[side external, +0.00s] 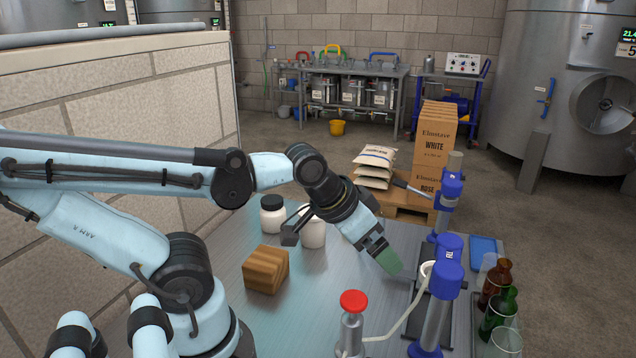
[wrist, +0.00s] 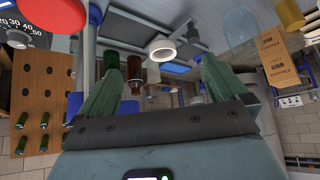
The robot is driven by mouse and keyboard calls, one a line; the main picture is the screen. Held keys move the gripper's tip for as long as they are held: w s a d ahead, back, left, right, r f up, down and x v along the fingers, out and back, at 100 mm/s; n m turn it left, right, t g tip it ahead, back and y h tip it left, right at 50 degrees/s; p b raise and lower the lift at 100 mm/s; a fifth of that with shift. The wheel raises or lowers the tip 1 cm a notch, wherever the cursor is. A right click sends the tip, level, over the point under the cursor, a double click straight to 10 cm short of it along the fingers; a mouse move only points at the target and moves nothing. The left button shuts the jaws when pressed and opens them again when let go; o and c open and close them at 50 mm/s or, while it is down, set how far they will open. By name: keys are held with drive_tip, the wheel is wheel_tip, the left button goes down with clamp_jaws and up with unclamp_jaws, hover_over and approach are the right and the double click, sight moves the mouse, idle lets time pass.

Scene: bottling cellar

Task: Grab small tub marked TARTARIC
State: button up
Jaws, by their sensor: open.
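In the side view, a white tub with a black lid (side external: 272,216) stands upright on the bench behind the wooden block. A second white tub (side external: 313,235) stands to its right, partly hidden behind my wrist. I can read no label on either tub, so I cannot tell which is marked TARTARIC. My gripper (side external: 390,262) is to the right of both tubs, apart from them, and points down and right over the bench. In the wrist view its two green fingers (wrist: 161,68) are spread apart with nothing held between them. I make out neither tub for certain there.
A wooden block (side external: 266,270) sits left of centre. A red-topped vessel (side external: 352,322) stands at the front. Blue-and-steel stands (side external: 438,295) rise right of my gripper, with brown and green bottles (side external: 498,313) beyond. A blue tray (side external: 484,251) lies at the right.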

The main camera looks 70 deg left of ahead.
drive_tip(key=shift+a, duration=0.1)
drive_tip(key=n+g+y, duration=0.9)
drive_tip(key=n+y, duration=0.4)
drive_tip(key=n, duration=0.6)
approach(309, 207)
drive_tip(key=a+f, duration=0.1)
drive_tip(key=a, duration=0.1)
drive_tip(key=a+f, duration=0.1)
drive_tip(key=f, duration=0.1)
drive_tip(key=shift+s+a, duration=0.35)
drive_tip(key=shift+s, duration=0.05)
drive_tip(key=shift+y, duration=0.3)
drive_tip(key=shift+x, duration=2.8)
drive_tip(key=shift+w+r, duration=0.1)
drive_tip(key=shift+w, duration=0.05)
drive_tip(key=c, duration=1.1)
drive_tip(key=shift+c, duration=0.6)
